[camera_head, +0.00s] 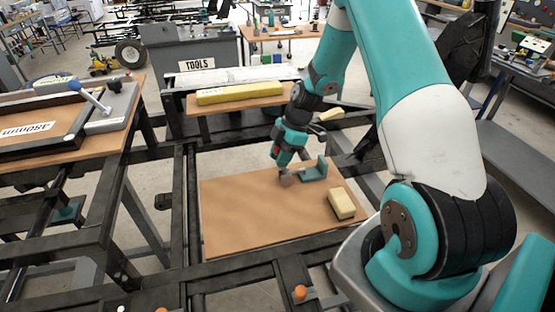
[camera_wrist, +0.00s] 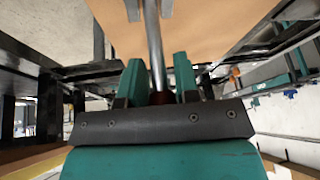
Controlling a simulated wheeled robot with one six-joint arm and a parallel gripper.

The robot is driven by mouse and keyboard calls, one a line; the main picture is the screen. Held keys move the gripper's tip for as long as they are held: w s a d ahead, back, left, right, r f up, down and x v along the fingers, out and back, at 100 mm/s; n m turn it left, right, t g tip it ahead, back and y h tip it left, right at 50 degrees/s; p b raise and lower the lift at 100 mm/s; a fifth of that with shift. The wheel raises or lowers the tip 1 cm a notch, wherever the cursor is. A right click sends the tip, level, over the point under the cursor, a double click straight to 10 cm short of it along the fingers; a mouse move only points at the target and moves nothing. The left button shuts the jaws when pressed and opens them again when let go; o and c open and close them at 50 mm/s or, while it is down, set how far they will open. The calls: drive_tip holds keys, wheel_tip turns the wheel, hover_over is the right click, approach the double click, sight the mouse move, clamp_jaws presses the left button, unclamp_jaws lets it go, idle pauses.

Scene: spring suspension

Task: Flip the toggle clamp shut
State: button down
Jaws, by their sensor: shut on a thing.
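My gripper (camera_head: 280,160) reaches down over the brown board (camera_head: 240,215) in the head view. In the wrist view its two teal fingers (camera_wrist: 161,85) are shut around the dark red end of a metal lever (camera_wrist: 154,45). The lever runs away from the fingers toward small grey parts (camera_wrist: 132,8) at the top edge, over the board. In the head view a grey piece (camera_head: 286,180) sits just below the gripper, beside a teal angled bracket (camera_head: 315,172). These look like the toggle clamp, but my gripper hides most of the lever there.
A pale yellow block (camera_head: 341,204) lies on the board to the right of the bracket. Black frame rails (camera_head: 187,200) border the board. A long yellow block (camera_head: 240,93) lies on a shelf behind. A side table (camera_head: 75,150) at left holds a blue-handled lever (camera_head: 92,98).

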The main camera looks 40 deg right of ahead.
drive_tip(key=shift+s+d, duration=0.1)
drive_tip(key=shift+d, duration=0.15)
drive_tip(key=c, duration=0.9)
unclamp_jaws()
drive_tip(key=shift+s+d, duration=0.1)
drive_tip(key=shift+o, duration=0.2)
drive_tip(key=b+v, duration=0.2)
drive_tip(key=v, duration=1.5)
drive_tip(key=shift+r+b, duration=0.3)
drive_tip(key=shift+b, duration=0.05)
